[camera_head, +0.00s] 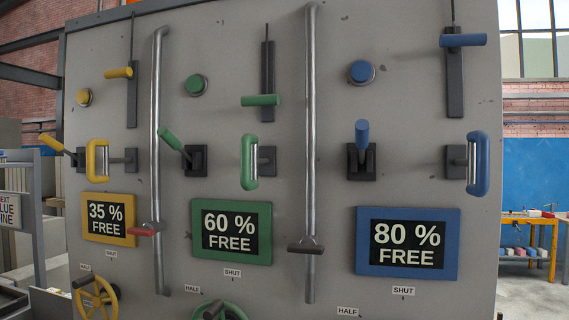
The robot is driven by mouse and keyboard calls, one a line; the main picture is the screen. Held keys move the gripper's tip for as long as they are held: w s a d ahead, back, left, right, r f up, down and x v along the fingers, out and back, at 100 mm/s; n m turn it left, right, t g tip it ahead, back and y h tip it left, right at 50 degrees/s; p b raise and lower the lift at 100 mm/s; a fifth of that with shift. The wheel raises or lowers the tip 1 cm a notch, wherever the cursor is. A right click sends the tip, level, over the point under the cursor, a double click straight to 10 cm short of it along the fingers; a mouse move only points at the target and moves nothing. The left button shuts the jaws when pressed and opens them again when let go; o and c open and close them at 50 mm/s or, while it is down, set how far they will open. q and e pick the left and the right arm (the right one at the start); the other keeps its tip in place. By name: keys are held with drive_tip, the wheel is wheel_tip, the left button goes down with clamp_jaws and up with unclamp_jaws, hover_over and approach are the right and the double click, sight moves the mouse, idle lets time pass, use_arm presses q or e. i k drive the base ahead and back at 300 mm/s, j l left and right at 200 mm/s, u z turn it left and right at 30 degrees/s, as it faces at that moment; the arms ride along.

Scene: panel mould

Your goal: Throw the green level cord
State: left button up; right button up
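The panel has a green column of controls between two vertical pipes. A green crossbar handle (260,100) sits low on a dark vertical slot, with a thin cord or rod (267,27) running up from it. Below it are a green-gripped lever (169,139) tilted up to the left on a dark base and an upright green loop handle (249,162). A round green button (196,85) is at upper left. The green-framed sign (231,257) reads "60 % FREE". No part labelled level cord is seen. Neither of my grippers is in view.
A yellow crossbar handle (118,73) and a blue one (463,40) head similar columns either side.

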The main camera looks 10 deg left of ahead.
sight(266, 101)
drive_tip(key=k+j, duration=0.1)
drive_tip(key=k, duration=0.45)
drive_tip(key=k+j+z, duration=0.1)
drive_tip(key=k, duration=0.45)
